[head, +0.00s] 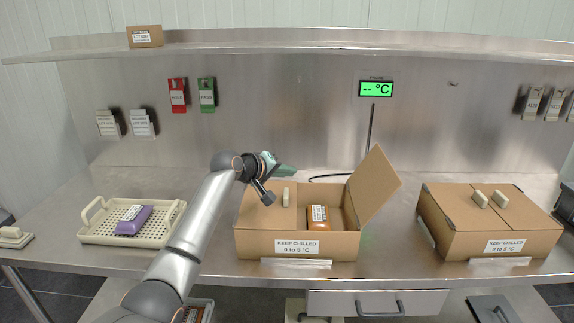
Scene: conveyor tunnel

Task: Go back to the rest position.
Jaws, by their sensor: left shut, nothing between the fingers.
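My left arm reaches in from the bottom left. Its gripper (268,192) is shut and empty, above the left flap of the middle cardboard box (262,244). That box is labelled "KEEP CHILLED" and its right flap stands up. An orange-brown package (318,218) with a white label lies inside it. A pale handle-like block sits on the left flap, close to the gripper; I cannot tell whether they touch. My right gripper does not show.
A cream tray (88,236) holding a purple package (134,220) stands at left. A closed "KEEP CHILLED" box (466,238) stands at right. A green temperature display (376,89) rises behind the middle box. A shelf (260,45) runs overhead. The counter between the boxes is clear.

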